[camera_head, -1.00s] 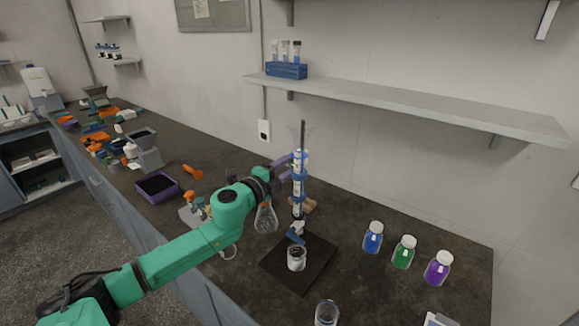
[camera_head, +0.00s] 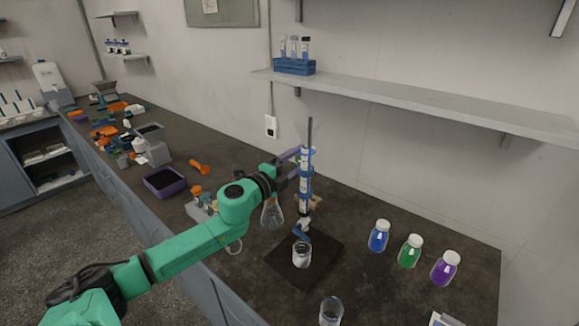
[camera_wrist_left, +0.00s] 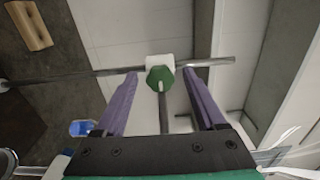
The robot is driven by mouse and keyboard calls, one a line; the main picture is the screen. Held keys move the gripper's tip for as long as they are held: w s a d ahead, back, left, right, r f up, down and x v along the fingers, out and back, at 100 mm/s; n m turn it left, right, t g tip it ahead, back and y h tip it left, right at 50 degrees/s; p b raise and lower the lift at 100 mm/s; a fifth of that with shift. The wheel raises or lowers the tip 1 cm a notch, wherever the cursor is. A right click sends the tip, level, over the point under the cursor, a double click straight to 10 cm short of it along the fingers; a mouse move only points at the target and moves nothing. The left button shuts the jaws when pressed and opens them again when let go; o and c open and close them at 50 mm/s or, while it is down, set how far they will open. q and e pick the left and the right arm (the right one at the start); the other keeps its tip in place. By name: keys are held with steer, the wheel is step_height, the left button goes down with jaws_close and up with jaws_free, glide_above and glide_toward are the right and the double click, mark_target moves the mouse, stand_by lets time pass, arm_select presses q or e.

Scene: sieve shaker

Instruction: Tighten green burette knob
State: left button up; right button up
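The green burette knob (camera_wrist_left: 160,78) sits on a white clamp block in the left wrist view. A thin metal rod runs across behind it. My left gripper (camera_wrist_left: 162,74) is open, its purple fingers on either side of the knob with a gap to each. In the head view the left gripper (camera_head: 294,153) is at the upper part of the burette (camera_head: 304,182), which stands upright on a dark stand base (camera_head: 279,267). The knob is not clear in the head view. My right gripper is not in view.
A small beaker (camera_head: 302,257) stands on the base under the burette. Blue (camera_head: 378,238), green (camera_head: 409,254) and purple (camera_head: 445,270) bottles stand to the right. A glass beaker (camera_head: 331,312) is at the front. A wall shelf (camera_head: 420,105) hangs above right.

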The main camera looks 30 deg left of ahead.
arm_select(q)
steer(key=shift+s+a+f, duration=0.1)
steer(key=shift+s+f, duration=0.1)
steer(key=shift+s, duration=0.05)
steer(key=s+a+b, duration=0.1)
steer(key=s, duration=1.2)
steer(key=shift+s+a+r+b, duration=0.2)
steer(key=shift+s+a+b, duration=0.1)
steer(key=shift+s+a, duration=0.1)
steer(key=shift+f, duration=0.1)
